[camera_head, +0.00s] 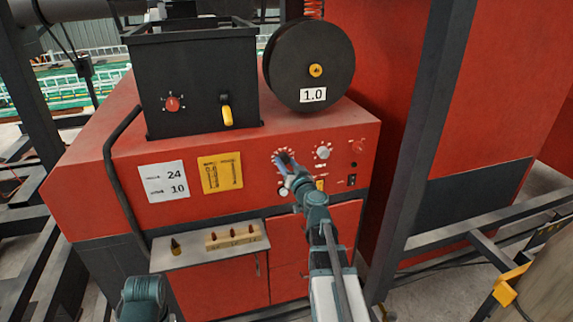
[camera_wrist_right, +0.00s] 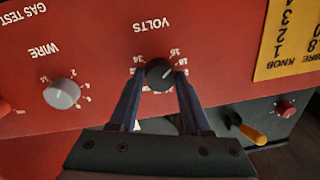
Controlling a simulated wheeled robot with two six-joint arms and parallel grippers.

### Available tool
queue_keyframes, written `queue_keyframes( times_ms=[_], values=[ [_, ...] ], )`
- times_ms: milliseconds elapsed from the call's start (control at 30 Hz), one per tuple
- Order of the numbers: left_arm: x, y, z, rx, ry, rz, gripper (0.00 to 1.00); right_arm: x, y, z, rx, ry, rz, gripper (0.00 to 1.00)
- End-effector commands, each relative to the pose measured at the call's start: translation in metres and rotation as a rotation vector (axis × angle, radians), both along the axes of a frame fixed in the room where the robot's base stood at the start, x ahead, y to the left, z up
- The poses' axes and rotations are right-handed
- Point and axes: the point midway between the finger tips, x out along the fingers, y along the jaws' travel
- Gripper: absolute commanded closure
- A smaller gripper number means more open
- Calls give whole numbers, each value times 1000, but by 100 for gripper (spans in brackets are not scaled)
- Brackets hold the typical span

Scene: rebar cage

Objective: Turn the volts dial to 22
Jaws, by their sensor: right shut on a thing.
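The volts dial (camera_wrist_right: 159,72) is a round dark knob on the red front panel (camera_wrist_right: 100,45), under the word VOLTS, which appears upside down in the right wrist view. A light mark on the knob slants toward the picture's upper right, but the number it meets is not clear. My right gripper (camera_wrist_right: 160,78) has its two dark blue fingers on opposite sides of the knob, shut on it. In the head view my right gripper (camera_head: 284,162) covers most of the dial. My left gripper is out of view.
A grey wire knob (camera_wrist_right: 62,93) sits beside the dial. A white sheet (camera_head: 164,182) reading 24 and 10 and a yellow chart (camera_head: 221,172) are on the panel. A shelf (camera_head: 185,262) holds a wooden block with small pieces. A dark post (camera_head: 415,150) stands right of my arm.

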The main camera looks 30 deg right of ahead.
Motion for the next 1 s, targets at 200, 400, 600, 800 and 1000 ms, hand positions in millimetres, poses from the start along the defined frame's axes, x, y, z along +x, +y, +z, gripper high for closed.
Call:
queue_keyframes(
  times_ms=[200,400,600,800,1000],
  values=[
    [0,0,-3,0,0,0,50,0,0,-1,156,-38,0,100],
    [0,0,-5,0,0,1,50,0,1,-1,341,-83,1,100],
    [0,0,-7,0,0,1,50,0,1,-1,526,-126,0,100],
    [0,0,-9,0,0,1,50,0,1,-1,711,-171,-1,100],
    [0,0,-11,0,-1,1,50,0,1,-1,895,-215,-1,100]
  ],
)
